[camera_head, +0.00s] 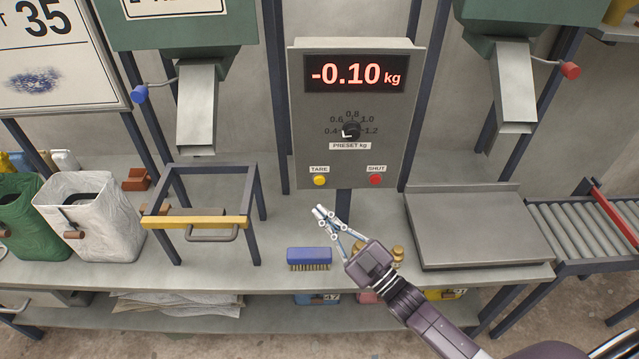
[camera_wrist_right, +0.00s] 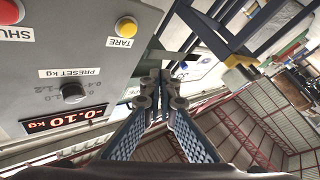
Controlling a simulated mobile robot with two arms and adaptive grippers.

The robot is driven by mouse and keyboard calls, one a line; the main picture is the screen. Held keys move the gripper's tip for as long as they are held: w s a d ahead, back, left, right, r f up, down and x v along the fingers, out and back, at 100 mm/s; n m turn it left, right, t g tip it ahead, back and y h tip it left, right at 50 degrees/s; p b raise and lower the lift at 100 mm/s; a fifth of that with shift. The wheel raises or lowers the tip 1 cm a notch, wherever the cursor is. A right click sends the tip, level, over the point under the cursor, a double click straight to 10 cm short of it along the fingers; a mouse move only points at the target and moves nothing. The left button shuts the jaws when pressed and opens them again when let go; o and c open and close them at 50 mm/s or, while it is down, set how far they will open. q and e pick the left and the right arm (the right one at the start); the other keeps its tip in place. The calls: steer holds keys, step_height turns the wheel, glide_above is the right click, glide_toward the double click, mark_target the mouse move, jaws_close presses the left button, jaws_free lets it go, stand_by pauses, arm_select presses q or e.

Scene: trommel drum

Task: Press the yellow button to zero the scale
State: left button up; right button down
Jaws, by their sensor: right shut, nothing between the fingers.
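The yellow button (camera_head: 320,180) sits under the TARE label at the lower left of the grey scale control box (camera_head: 300,120). It also shows in the right wrist view (camera_wrist_right: 126,27), near the top. The red display (camera_head: 356,74) reads -0.10 kg. My right gripper (camera_head: 319,212) is shut and empty. In the head view its fingertips appear just below the yellow button; in the right wrist view the fingertips (camera_wrist_right: 163,78) are apart from the button. The scale platform (camera_head: 470,230) is bare. My left gripper is not in view.
A red button (camera_head: 375,180) under SHUT sits right of the yellow one. A dial (camera_head: 351,131) is above them. A blue brush (camera_head: 309,258) and brass weights (camera_head: 397,253) lie on the bench below. A bag frame (camera_head: 195,222) stands left; a roller conveyor (camera_head: 580,228) is at right.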

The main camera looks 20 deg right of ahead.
mark_target(320, 180)
steer(key=w+d+b, duration=0.2)
steer(key=w, duration=0.4)
steer(key=shift+w+b, duration=0.25)
steer(key=shift+b, duration=0.15)
stand_by(1.1)
steer(key=shift+w, duration=0.4)
steer(key=shift+w+d+b, duration=0.1)
steer(key=shift+b, duration=0.2)
